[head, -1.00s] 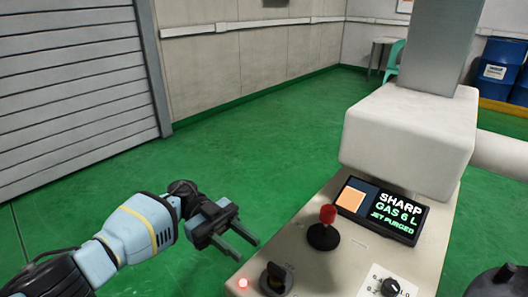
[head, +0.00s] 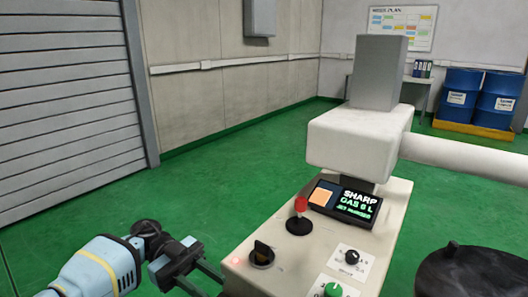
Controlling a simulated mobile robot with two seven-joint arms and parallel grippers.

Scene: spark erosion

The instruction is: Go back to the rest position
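My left gripper (head: 208,279) is at the bottom left of the head view, at the end of the light blue arm. Its two dark fingers are apart, with nothing seen between them. The fingers point toward the left edge of the cream control panel (head: 290,262), over the green floor; whether they touch it I cannot tell. My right gripper is not in view.
A white machine head (head: 352,140) with a grey column (head: 378,72) stands behind the panel. A dark round object (head: 470,272) fills the bottom right corner. Blue drums (head: 460,92) stand at the back right. Open green floor (head: 225,185) lies left of the machine.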

